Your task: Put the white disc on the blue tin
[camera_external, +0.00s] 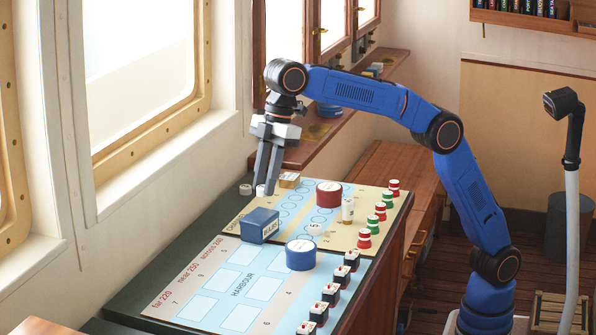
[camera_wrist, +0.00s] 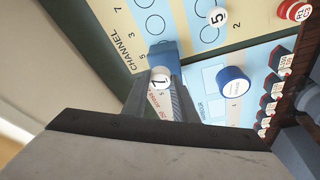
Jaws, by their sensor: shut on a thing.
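My gripper (camera_external: 266,188) is shut on a white disc (camera_external: 261,190), at the far left part of the chart-covered counter. In the wrist view, this disc (camera_wrist: 160,78) bears a dark numeral, perhaps 7, and sits between the fingertips (camera_wrist: 158,86). The blue tin (camera_external: 300,255) stands upright on the chart near the Harbour area, with a pale labelled top. It also shows in the wrist view (camera_wrist: 233,84), to the right of my gripper and apart from it. Nothing is seen on its top.
A blue box (camera_external: 258,226) marked BULBS stands between my gripper and the tin. A white disc marked 5 (camera_external: 316,229) lies behind the tin.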

